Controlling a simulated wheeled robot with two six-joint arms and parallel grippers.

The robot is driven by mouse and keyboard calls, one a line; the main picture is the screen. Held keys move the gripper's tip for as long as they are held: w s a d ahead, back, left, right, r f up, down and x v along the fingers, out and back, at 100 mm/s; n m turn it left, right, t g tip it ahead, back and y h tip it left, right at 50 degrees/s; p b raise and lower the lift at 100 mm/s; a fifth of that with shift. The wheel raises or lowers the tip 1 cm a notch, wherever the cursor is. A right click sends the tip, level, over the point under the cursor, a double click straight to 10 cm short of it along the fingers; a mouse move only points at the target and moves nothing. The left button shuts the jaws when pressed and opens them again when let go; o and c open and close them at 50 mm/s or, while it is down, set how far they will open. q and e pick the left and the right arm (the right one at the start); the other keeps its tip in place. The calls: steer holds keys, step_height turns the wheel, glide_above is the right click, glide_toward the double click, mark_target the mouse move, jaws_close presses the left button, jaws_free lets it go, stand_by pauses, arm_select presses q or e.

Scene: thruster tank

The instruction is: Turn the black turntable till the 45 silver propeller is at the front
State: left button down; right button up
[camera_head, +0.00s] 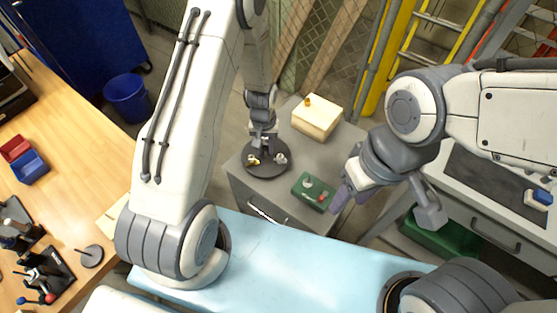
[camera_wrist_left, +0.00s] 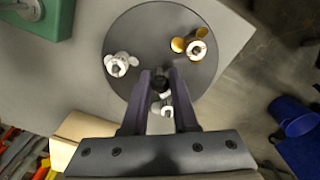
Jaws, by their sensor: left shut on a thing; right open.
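The black turntable (camera_head: 265,172) is a round disc on the grey cabinet top; it also shows in the left wrist view (camera_wrist_left: 150,30). It carries a gold propeller (camera_wrist_left: 191,45), seen near-left in the head view (camera_head: 252,160), and a silver propeller (camera_wrist_left: 121,64), near-right there (camera_head: 280,158). Another silver propeller (camera_wrist_left: 162,105) is partly hidden between my left fingers, on the far side. No size marks are readable. My left gripper (camera_wrist_left: 161,77) is shut on the dark knob at the disc's middle. My right gripper (camera_head: 343,194) is open, beside the green tray.
A light blue surface (camera_head: 290,262) lies in front of the cabinet. A blue bucket (camera_head: 127,98) stands on the floor at left.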

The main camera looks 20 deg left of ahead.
arm_select(q)
steer(key=shift+n, duration=0.8)
steer(key=shift+n, duration=1.7)
steer(key=shift+n, duration=1.7)
